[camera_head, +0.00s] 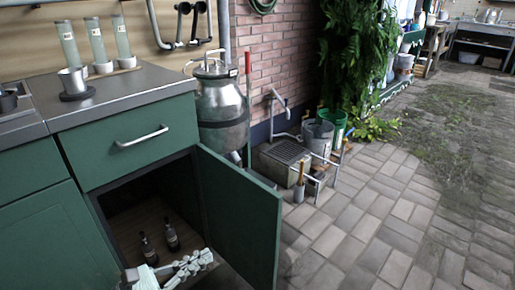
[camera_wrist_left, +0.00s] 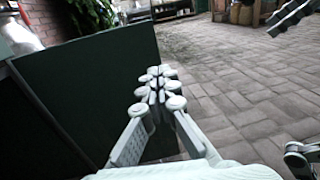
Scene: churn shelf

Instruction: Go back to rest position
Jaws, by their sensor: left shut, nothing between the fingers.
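My left gripper (camera_head: 200,262) is at the bottom of the head view, low in front of the open cabinet and left of its door. In the left wrist view my left gripper (camera_wrist_left: 160,88) has its fingers together with nothing between them. The green cabinet door (camera_head: 238,220) stands wide open; its dark panel (camera_wrist_left: 95,90) fills the left of the wrist view, beside the fingers. Two small dark bottles, one (camera_head: 148,248) nearer and one (camera_head: 171,236) farther right, stand on the cabinet floor. My right gripper does not show in the head view.
A steel churn (camera_head: 221,110) stands behind the door. Buckets (camera_head: 318,138) and a grated block (camera_head: 288,154) stand by the brick wall. The paved floor (camera_head: 380,220) at right is clear.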

